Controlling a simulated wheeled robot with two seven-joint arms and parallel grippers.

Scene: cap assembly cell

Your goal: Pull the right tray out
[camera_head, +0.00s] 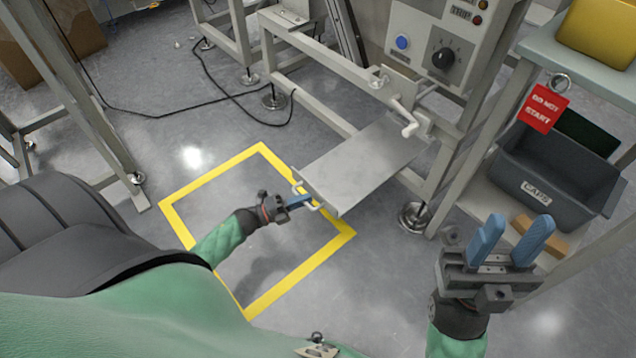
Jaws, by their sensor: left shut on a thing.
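The tray (362,160) is a flat grey metal plate that sticks out from the machine frame towards the left. A small handle (317,208) is on its near left end. My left gripper (304,200) is at that end, with its blue fingers shut on the handle. The fingertips are small and partly hidden at the handle. My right gripper (513,240) is raised at the lower right, with its two blue fingers spread apart and nothing between them.
A dark bin marked CAPS (536,192) stands on a shelf at the right, with a red tag (545,108) above it. A control panel (435,45) and a white crank (405,120) are behind the tray.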

